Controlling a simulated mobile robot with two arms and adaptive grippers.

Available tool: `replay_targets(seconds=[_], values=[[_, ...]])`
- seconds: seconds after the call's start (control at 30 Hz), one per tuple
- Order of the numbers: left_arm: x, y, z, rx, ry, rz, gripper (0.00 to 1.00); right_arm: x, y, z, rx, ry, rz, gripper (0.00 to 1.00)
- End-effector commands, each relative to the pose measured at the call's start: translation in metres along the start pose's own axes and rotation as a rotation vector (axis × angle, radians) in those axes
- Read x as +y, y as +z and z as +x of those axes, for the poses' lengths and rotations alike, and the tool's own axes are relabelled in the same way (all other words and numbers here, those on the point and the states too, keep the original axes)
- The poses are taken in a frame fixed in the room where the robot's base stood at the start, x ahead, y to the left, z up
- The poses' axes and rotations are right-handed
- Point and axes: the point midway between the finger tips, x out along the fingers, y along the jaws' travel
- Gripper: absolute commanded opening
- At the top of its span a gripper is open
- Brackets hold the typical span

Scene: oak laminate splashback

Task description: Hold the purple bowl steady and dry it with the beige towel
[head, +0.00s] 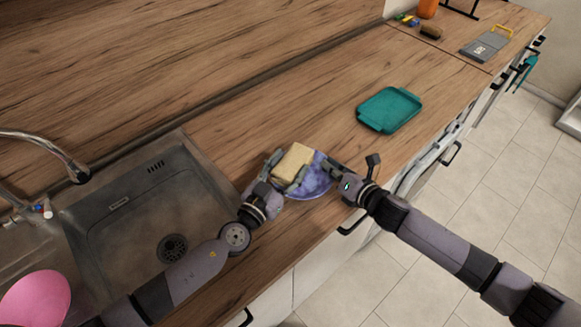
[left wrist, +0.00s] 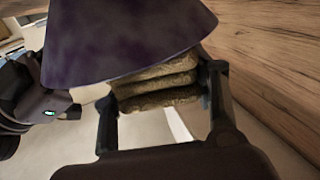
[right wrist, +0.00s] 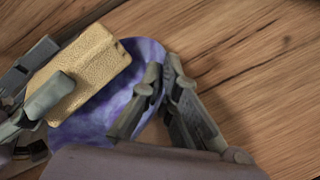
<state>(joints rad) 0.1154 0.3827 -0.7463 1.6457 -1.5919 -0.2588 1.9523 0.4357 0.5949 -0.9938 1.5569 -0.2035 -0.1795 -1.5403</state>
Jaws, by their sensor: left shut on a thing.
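The purple bowl (head: 317,183) is at the counter's front edge, right of the sink. Its mottled inside also shows in the right wrist view (right wrist: 92,121), and its dark outside fills the top of the left wrist view (left wrist: 120,35). My left gripper (head: 284,170) is shut on the folded beige towel (head: 293,160), which lies over the bowl. The towel's layered folds show between the fingers in the left wrist view (left wrist: 158,82). My right gripper (right wrist: 165,68) has its fingertips close together, one on each side of the bowl's right rim. The towel hides part of the bowl.
The steel sink (head: 120,235) with a tap (head: 70,168) is at left, with a pink bowl (head: 35,298) at lower left. A teal tray (head: 389,109) lies right of the bowl. Several small items stand at the far end. The wood behind the bowl is clear.

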Motion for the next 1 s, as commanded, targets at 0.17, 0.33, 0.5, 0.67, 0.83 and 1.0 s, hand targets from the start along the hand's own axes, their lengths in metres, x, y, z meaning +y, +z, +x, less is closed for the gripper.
replay_targets(seconds=[0.17, 0.33, 0.5, 0.67, 0.83, 1.0], values=[[0.011, 0.003, -0.001, -0.007, 0.002, -0.004, 0.18, -0.002, 0.000, 0.000, 0.000, -0.004, 0.002, 0.00], [0.022, 0.003, -0.001, -0.008, 0.003, -0.006, 0.18, -0.001, 0.000, 0.000, 0.000, -0.002, 0.002, 0.00], [0.026, 0.002, -0.001, -0.007, 0.003, -0.004, 0.18, -0.001, 0.000, 0.000, 0.000, -0.002, 0.002, 0.00], [0.022, 0.001, -0.001, -0.006, 0.002, -0.001, 0.18, -0.001, 0.000, 0.000, 0.000, -0.002, 0.002, 0.00], [0.010, 0.001, -0.001, -0.005, -0.001, 0.002, 0.18, -0.001, 0.000, 0.000, -0.001, -0.003, 0.001, 0.00], [0.001, 0.002, -0.001, -0.005, -0.001, 0.000, 0.18, -0.002, 0.001, 0.000, -0.001, -0.004, 0.001, 0.00]])
